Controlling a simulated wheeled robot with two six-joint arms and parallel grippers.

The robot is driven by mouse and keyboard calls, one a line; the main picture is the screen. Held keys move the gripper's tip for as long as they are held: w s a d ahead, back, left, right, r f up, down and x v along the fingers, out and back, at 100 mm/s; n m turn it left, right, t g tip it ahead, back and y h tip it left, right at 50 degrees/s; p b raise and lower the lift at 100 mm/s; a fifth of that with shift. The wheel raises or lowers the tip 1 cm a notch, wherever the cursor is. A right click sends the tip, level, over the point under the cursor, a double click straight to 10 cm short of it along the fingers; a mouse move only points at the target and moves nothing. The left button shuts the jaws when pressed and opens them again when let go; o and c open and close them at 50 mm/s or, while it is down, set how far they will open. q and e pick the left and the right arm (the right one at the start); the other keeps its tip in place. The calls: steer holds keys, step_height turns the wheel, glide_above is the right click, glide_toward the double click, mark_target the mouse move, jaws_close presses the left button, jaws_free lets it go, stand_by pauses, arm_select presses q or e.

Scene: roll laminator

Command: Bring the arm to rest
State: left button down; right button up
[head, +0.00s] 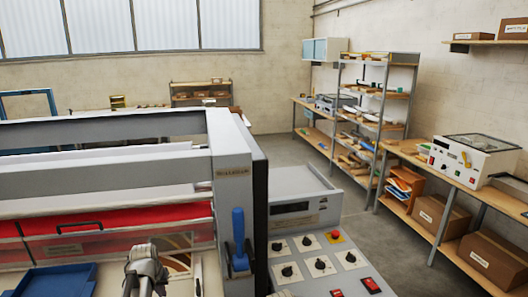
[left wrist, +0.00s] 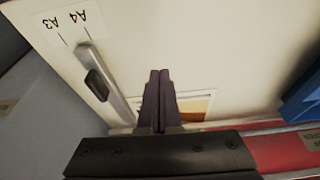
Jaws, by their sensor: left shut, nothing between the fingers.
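My left gripper (head: 143,272) is at the bottom of the head view, in front of the roll laminator's red band. In the left wrist view its two dark fingers (left wrist: 160,75) lie together, shut and empty. They point over a pale feed table (left wrist: 210,40), and a small framed print (left wrist: 197,104) lies partly behind them. I cannot tell whether they touch the table. The grey roll laminator (head: 100,172) fills the left of the head view. My right gripper is in neither view.
A blue lever (head: 238,240) stands on the laminator's side, beside a button panel (head: 320,265). A blue tray (head: 55,281) lies left of my gripper. A slider (left wrist: 98,84) sits by the A3 and A4 marks.

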arm_select(q)
steer(key=shift+m+g, duration=0.5)
steer(key=shift+g, duration=0.1)
steer(key=s+d, duration=0.2)
steer(key=d, duration=0.1)
steer(key=s+d, duration=0.2)
steer(key=d, duration=0.1)
steer(key=s+d, duration=0.3)
steer(key=shift+f, duration=0.25)
steer(key=s+d+m+g, duration=0.1)
steer(key=s+d, duration=0.6)
steer(key=s, duration=0.2)
steer(key=s+d+f+m+b, duration=0.2)
steer(key=d+f+b, duration=0.1)
steer(key=d+f, duration=0.1)
steer(key=s+d+f+m+g+b, duration=0.1)
steer(key=s+d+f+m+b, duration=0.1)
steer(key=d, duration=0.5)
steer(key=shift+s+d+f+g+y+b, duration=0.2)
steer(key=shift+s+f+g+y+b, duration=0.15)
steer(key=shift+s+f+b, duration=0.7)
